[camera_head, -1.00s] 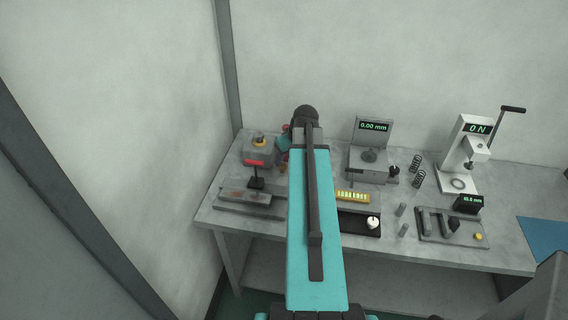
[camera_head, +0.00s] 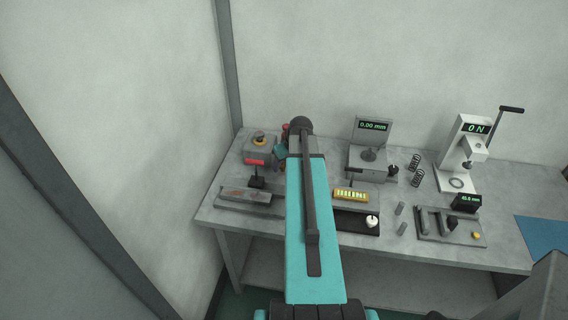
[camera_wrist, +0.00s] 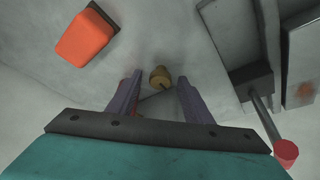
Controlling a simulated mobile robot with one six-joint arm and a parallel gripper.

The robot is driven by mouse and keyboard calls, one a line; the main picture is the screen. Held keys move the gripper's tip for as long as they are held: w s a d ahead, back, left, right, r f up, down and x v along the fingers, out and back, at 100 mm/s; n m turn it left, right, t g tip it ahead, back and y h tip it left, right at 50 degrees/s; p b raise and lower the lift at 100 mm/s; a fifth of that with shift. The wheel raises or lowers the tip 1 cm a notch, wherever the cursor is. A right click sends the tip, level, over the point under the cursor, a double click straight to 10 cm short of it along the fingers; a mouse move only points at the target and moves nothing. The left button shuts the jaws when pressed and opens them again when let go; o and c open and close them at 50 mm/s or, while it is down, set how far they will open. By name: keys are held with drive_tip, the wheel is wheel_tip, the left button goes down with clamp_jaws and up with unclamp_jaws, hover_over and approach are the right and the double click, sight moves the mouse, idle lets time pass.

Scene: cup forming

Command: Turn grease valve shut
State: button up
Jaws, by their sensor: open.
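A small brass knob (camera_wrist: 160,77), which may be the grease valve, stands on the grey bench in the wrist view. Its slim dark stem or handle shows at its lower side. My gripper (camera_wrist: 158,90) is open, with its two purple fingers apart on either side of the knob in the picture. I cannot tell whether they are level with it or touch it. A dark red thing shows partly behind the left finger. In the head view my arm hides much of this spot, and only part of my gripper (camera_head: 282,154) shows beside the arm.
A red-tipped lever (camera_wrist: 285,155) on a dark base stands close at the right in the wrist view. An orange-red block (camera_wrist: 87,36) lies at the upper left. A grey block with a brass top (camera_head: 259,142) stands at the bench's left back. Gauges and small parts fill the right side.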

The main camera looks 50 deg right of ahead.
drive_tip(key=c, duration=1.1)
drive_tip(key=shift+o, duration=0.2)
drive_tip(key=shift+m+b, duration=0.3)
drive_tip(key=shift+m, duration=0.2)
drive_tip(key=shift+a+m+h+b, duration=0.15)
drive_tip(key=shift+m+h+b, duration=0.55)
drive_tip(key=shift+m, duration=0.8)
drive_tip(key=m, duration=0.1)
drive_tip(key=m+g, duration=0.1)
drive_tip(key=m+h+b, duration=0.1)
drive_tip(key=m, duration=0.1)
drive_tip(key=shift+w+a, duration=0.1)
drive_tip(key=shift+w, duration=0.15)
drive_tip(key=m+g+b, duration=0.1)
drive_tip(key=m, duration=0.1)
drive_tip(key=m+g+h+b, duration=0.1)
drive_tip(key=m, duration=0.1)
drive_tip(key=shift+w+m, duration=0.15)
drive_tip(key=shift+m, duration=0.15)
drive_tip(key=shift+m+g+b, duration=0.4)
drive_tip(key=shift+m+g, duration=0.1)
drive_tip(key=shift+m, duration=0.6)
